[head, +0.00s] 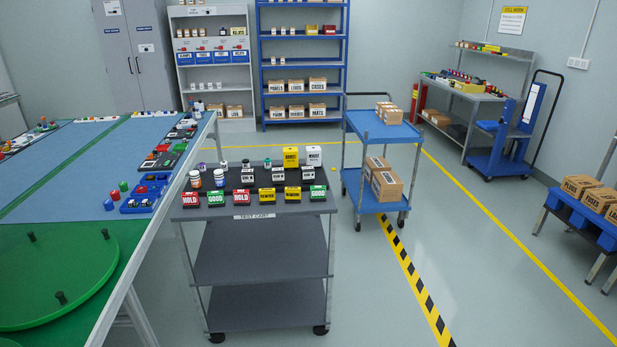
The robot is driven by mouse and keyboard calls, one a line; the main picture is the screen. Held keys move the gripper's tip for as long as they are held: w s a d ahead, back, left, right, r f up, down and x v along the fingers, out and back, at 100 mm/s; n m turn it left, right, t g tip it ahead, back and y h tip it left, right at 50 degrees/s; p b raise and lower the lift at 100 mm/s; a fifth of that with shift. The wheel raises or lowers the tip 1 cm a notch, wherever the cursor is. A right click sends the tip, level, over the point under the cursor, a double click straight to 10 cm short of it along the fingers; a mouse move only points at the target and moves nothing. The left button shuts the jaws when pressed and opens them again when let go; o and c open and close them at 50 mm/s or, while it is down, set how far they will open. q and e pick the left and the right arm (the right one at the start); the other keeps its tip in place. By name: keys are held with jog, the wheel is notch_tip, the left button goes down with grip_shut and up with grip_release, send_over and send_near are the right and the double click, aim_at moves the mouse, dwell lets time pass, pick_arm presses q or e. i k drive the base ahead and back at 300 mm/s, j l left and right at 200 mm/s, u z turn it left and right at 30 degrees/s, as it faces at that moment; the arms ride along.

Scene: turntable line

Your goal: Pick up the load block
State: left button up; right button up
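The test cart (253,216) stands in front of me with many small items on its grey top. A yellow block (290,157) and a white block (314,156) stand upright side by side at its back right; their lettering is too small to read surely. Several black blocks with white labels, one of them here (248,176), sit in a middle row. I cannot tell which item is the load block. Neither of my grippers is in view.
Red, green and yellow label blocks, such as a green GOOD block (216,199), line the cart's front. A blue-topped table with a green turntable (55,270) stands left. A blue cart (380,130) holds cartons behind right.

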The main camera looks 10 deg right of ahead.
aim_at(248, 175)
jog(key=i+j, duration=0.1)
jog(key=i, duration=1)
